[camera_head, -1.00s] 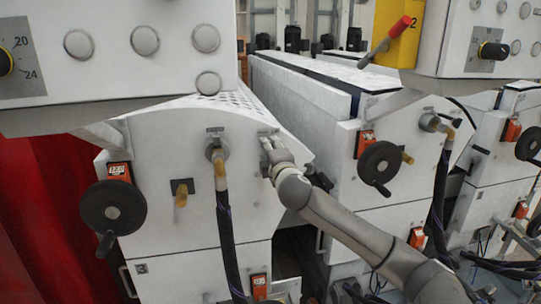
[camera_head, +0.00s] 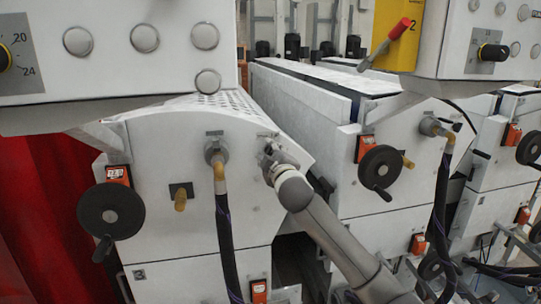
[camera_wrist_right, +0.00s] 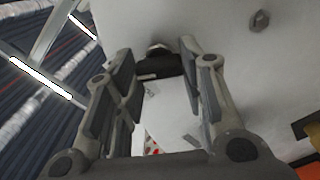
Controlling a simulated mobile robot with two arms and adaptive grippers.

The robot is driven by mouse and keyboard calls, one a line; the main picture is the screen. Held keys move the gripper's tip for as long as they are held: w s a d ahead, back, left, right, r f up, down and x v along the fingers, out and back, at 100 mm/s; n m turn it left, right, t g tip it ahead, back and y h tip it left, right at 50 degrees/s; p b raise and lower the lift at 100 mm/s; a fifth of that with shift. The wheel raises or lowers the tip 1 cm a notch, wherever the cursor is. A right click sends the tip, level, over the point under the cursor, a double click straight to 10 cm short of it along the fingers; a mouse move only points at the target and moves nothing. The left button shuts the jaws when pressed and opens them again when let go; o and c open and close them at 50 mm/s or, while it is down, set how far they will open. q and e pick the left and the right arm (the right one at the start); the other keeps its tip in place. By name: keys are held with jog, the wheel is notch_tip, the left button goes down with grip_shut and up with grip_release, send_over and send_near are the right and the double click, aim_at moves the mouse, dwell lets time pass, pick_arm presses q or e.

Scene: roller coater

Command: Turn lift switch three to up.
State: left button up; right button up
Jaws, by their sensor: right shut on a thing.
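My right gripper (camera_head: 268,155) is at the upper right of the near white machine's front panel, below a small label. In the right wrist view, the fingers of my right gripper (camera_wrist_right: 158,55) stand on both sides of a black switch knob (camera_wrist_right: 158,67) on the white panel and are shut on it. In the head view the gripper mostly hides this knob, and its set position cannot be read. My left gripper is not in view.
A hose fitting (camera_head: 215,155) with a hanging black hose is left of my gripper. A black handwheel (camera_head: 111,210) is further left, and another handwheel (camera_head: 380,167) is on the machine to the right. A control box (camera_head: 115,60) hangs above.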

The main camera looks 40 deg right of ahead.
jog(key=shift+f, duration=0.1)
jog(key=o, duration=1)
jog(key=v, duration=1.2)
